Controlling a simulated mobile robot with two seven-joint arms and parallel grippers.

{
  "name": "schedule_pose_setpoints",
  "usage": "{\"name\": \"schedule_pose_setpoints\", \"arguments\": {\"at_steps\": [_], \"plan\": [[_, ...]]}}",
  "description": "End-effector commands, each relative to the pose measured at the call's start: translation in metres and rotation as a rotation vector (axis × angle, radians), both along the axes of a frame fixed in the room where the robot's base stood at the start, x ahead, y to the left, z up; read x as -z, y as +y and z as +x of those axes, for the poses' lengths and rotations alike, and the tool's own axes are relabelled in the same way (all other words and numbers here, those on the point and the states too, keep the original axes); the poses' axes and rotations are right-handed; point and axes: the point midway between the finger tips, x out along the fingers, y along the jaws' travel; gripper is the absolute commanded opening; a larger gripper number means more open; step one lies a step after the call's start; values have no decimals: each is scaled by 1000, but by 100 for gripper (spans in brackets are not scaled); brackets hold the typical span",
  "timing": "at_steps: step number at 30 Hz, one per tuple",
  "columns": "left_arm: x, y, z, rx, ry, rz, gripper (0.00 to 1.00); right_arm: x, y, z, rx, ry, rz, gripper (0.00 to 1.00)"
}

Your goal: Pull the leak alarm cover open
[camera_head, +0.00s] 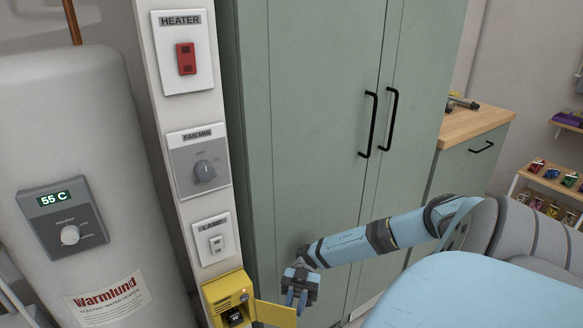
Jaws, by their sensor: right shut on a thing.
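The leak alarm (212,296) is a yellow box low on the white wall panel, at the bottom of the head view. Its yellow cover (275,314) stands swung out to the right, and the dark inside of the box shows. My right gripper (296,299) comes in from the right and points down. It is shut on the free right edge of the cover. The lower part of the cover is cut off by the picture's edge. My left gripper is not in view.
Above the alarm are the lamp switch (215,240), the fan dial plate (184,165) and the red heater switch (187,58). A grey water heater (70,120) stands left. A tall green cabinet (310,120) with black handles stands behind my right arm.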

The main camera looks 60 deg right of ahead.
Motion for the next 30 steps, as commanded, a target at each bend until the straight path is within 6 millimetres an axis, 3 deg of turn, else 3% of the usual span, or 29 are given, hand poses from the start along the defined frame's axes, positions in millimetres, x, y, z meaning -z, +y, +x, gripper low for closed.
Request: {"name": "schedule_pose_setpoints", "arguments": {"at_steps": [16,17,20,30], "plan": [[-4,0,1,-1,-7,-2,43,1,0,-2,-7,1,-1,0],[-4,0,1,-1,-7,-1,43,1,0,-2,-7,1,-1,25],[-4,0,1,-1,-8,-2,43,1,0,-2,-7,1,-1,46],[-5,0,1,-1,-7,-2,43,-4,0,-2,-6,0,-1,46]]}}
